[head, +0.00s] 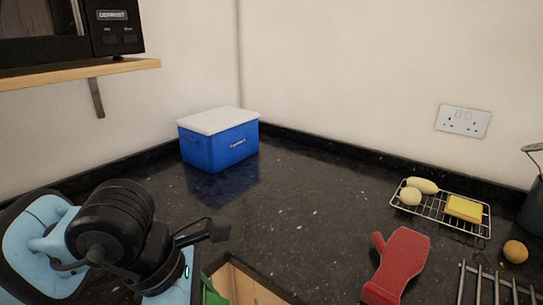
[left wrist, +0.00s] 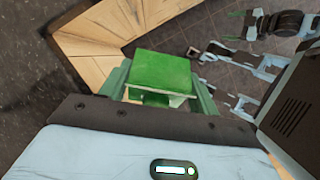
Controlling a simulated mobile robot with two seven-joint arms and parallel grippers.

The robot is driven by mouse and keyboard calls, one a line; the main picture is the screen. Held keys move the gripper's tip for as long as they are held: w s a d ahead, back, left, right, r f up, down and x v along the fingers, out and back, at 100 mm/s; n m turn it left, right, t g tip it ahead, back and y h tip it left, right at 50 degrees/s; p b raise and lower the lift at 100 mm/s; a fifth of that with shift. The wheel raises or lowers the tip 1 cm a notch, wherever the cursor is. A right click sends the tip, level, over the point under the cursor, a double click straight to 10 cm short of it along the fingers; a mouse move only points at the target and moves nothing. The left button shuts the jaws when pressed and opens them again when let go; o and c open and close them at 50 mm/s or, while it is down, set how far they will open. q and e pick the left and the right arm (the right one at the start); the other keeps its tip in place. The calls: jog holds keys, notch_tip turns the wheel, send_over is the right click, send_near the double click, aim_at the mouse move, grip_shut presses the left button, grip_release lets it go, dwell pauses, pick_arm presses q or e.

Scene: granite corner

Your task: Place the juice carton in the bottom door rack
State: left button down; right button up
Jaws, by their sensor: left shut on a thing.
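My left gripper (left wrist: 160,88) is shut on a green box-shaped thing (left wrist: 162,68), which looks like the juice carton, in the left wrist view. Its green top face shows between the two fingers, with a paler part below it. In the head view a sliver of the green carton (head: 213,292) shows at the bottom edge beside my left arm, beyond the counter's front edge. Most of the carton is hidden there. The bottom door rack is not in view.
A blue cool box (head: 218,150) with a white lid stands at the counter's back corner. A wire rack (head: 437,209) with food, a red oven mitt (head: 398,264) and a potato-like item (head: 515,252) lie right. A wooden edge (head: 252,287) borders the counter front. The middle counter is clear.

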pick_arm(q)
jog(key=m, duration=0.1)
jog(key=f+m+g, duration=0.1)
jog(key=m, duration=0.1)
jog(key=f+m+g, duration=0.1)
jog(key=shift+s+d+m, duration=0.1)
jog(key=shift+d+m, duration=0.25)
jog(key=shift+m, duration=0.05)
jog(key=f+m+g+y, duration=0.1)
jog(key=f+m, duration=0.1)
jog(key=m, duration=0.3)
jog(key=s+d+f+m+g+y, duration=0.1)
jog(key=f+m+y, duration=0.1)
jog(key=m, duration=0.3)
jog(key=s+f+m+g+y, duration=0.1)
jog(key=f+m, duration=0.3)
jog(key=m, duration=0.1)
jog(key=shift+d, duration=0.15)
